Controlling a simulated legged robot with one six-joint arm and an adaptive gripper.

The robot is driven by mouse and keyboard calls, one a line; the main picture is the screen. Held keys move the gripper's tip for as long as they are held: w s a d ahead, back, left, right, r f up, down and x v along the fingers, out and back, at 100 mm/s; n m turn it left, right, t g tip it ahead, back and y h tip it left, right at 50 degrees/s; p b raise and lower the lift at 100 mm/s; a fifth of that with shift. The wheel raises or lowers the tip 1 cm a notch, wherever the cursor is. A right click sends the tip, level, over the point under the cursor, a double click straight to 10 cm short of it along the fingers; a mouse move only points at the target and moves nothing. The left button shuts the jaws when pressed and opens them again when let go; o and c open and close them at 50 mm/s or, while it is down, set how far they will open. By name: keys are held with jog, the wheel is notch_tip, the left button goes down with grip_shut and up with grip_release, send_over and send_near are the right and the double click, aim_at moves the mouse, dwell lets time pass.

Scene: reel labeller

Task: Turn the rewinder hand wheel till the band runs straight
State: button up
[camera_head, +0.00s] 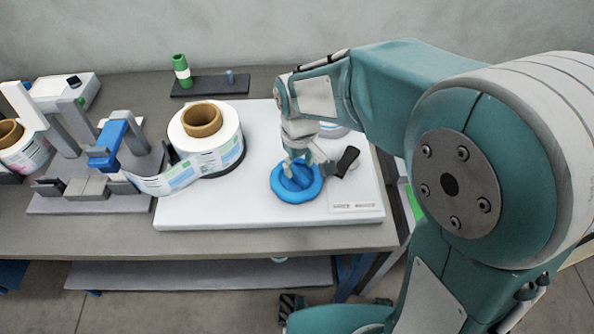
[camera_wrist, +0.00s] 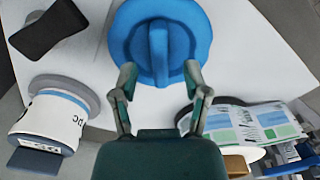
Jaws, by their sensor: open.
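The blue hand wheel (camera_head: 296,194) lies flat on the white rewinder base (camera_head: 250,212). In the wrist view the hand wheel (camera_wrist: 190,38) shows a raised rib across its middle. My gripper (camera_head: 302,168) is over the wheel, pointing down. In the wrist view my gripper (camera_wrist: 160,72) is open, its fingertips at the wheel's near rim, one on each side of the rib. Contact cannot be told. The printed band (camera_head: 168,181) leaves the label reel (camera_head: 218,151) and curves left to the labeller; the band also shows in the wrist view (camera_wrist: 272,122).
A black knob or lever (camera_head: 347,162) stands right of the wheel; a white lettered cylinder (camera_wrist: 50,122) is close by. The grey labeller with its blue block (camera_head: 108,145) is on the left. A green-and-white bottle (camera_head: 181,70) stands on a dark tray behind. The front base edge is clear.

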aim_at(297, 174)
jog(key=shift+f, duration=1.75)
grip_shut()
jog(key=shift+s+m, duration=0.15)
jog(key=shift+m, duration=1.35)
grip_release()
jog(key=shift+a, duration=0.1)
